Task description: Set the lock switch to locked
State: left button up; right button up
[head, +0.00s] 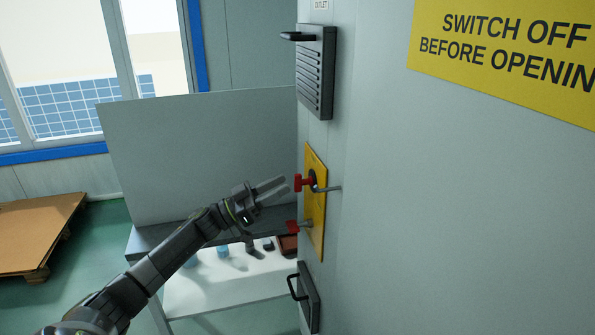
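The yellow switch plate (316,205) is on the side of the grey cabinet, seen at a steep angle. A red switch handle (303,182) sticks out from its upper part, with a dark round base and a thin metal rod beside it. A second red piece (293,226) sticks out lower on the plate. Which of them is the lock switch, and its setting, I cannot tell. My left gripper (277,190) is just left of the upper red handle, its two fingers apart, pointing at it with nothing between them. My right gripper is not in view.
A black vented box with a handle (316,72) is above the plate, and a dark panel with a handle (307,297) is below. A white table (220,289) with small items stands behind my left arm, beside a grey partition (200,150). A wooden pallet (35,230) lies left.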

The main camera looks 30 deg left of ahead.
aim_at(297, 174)
pick_arm(q)
jog(key=p+x, duration=0.1)
jog(key=x, duration=0.4)
jog(key=shift+w+d+r, duration=0.1)
jog(key=shift+w+d, duration=0.15)
jog(key=shift+w, duration=0.05)
grip_shut()
